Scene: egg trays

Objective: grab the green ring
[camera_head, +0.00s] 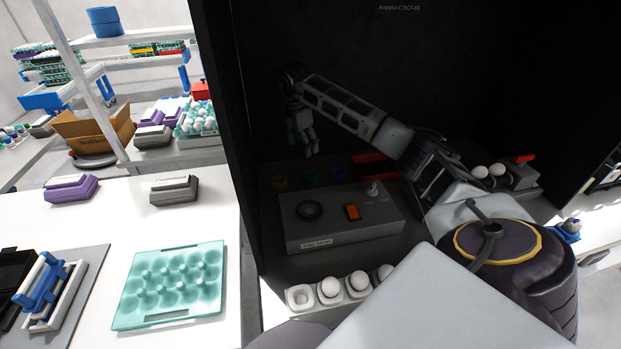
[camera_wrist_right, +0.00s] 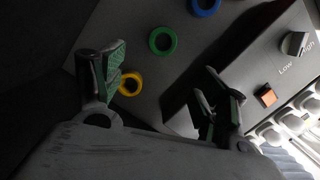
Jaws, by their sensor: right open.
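The green ring (camera_wrist_right: 153,42) lies on the grey surface inside the dark booth, between a yellow ring (camera_wrist_right: 138,80) and a blue ring (camera_wrist_right: 206,13) in the wrist view. In the head view the green ring (camera_head: 309,177) is dim in shadow behind the grey control box. My right gripper (camera_head: 303,140) hangs above the rings, fingers downward. In the wrist view the right gripper (camera_wrist_right: 160,88) has its fingers wide apart with nothing between them, and the green ring shows beyond them, apart from both. My left gripper is not in view.
The control box (camera_head: 300,237) with an orange switch and knob stands in front of the rings. A red object (camera_head: 370,168) lies right of them. Eggs (camera_head: 330,287) sit in holders at the booth's front. A teal egg tray (camera_head: 170,285) lies on the left table.

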